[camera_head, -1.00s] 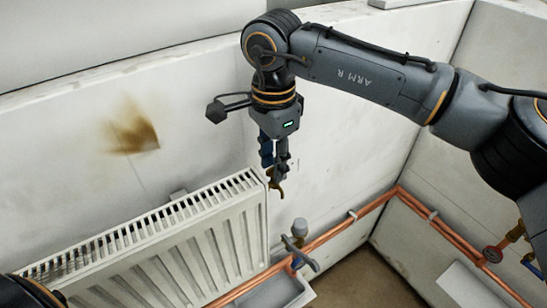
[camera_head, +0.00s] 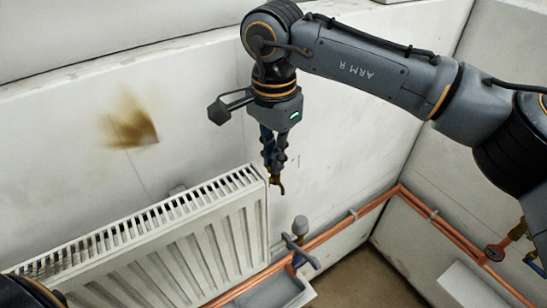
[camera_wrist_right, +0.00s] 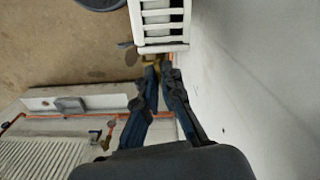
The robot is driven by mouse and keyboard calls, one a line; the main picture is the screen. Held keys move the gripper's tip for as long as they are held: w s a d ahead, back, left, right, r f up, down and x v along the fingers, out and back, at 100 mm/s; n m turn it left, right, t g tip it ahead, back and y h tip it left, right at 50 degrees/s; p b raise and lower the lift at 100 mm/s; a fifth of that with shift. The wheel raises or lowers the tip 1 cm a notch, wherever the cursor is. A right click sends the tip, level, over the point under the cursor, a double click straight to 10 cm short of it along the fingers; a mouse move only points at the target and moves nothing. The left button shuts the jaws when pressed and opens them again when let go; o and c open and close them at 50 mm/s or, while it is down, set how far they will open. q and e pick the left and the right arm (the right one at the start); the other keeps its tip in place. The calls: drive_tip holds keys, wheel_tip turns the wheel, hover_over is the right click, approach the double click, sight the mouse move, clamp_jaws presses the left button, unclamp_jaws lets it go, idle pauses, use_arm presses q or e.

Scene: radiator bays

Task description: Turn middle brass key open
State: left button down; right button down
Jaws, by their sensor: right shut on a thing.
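The brass key (camera_head: 277,183) shows at the top right corner of the white radiator (camera_head: 190,235), just below my right fingertips. My right gripper (camera_head: 274,172) points down and is shut on the key. In the right wrist view the gripper (camera_wrist_right: 164,72) has its two dark fingers reaching to the radiator's end, with a bit of brass (camera_wrist_right: 151,59) at their tips. The fingers hide most of the key, and I cannot tell exactly how it sits on the radiator. My left gripper is not in view.
A valve with a grey cap (camera_head: 300,226) and a blue-grey handle (camera_head: 301,252) stand below the radiator's right end. Copper pipes (camera_head: 350,226) run along the wall. A red and brass fitting (camera_head: 495,251) is at the far right. A brown stain (camera_head: 132,125) marks the wall.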

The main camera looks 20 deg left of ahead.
drive_tip(key=n, duration=0.3)
drive_tip(key=shift+b, duration=0.35)
drive_tip(key=n, duration=0.2)
drive_tip(key=shift+d+n, duration=0.1)
drive_tip(key=shift+n, duration=0.2)
drive_tip(key=n, duration=0.5)
drive_tip(key=shift+d, duration=0.1)
drive_tip(key=shift+w+n, duration=0.1)
drive_tip(key=shift+n, duration=0.2)
drive_tip(key=c, duration=1.5)
unclamp_jaws()
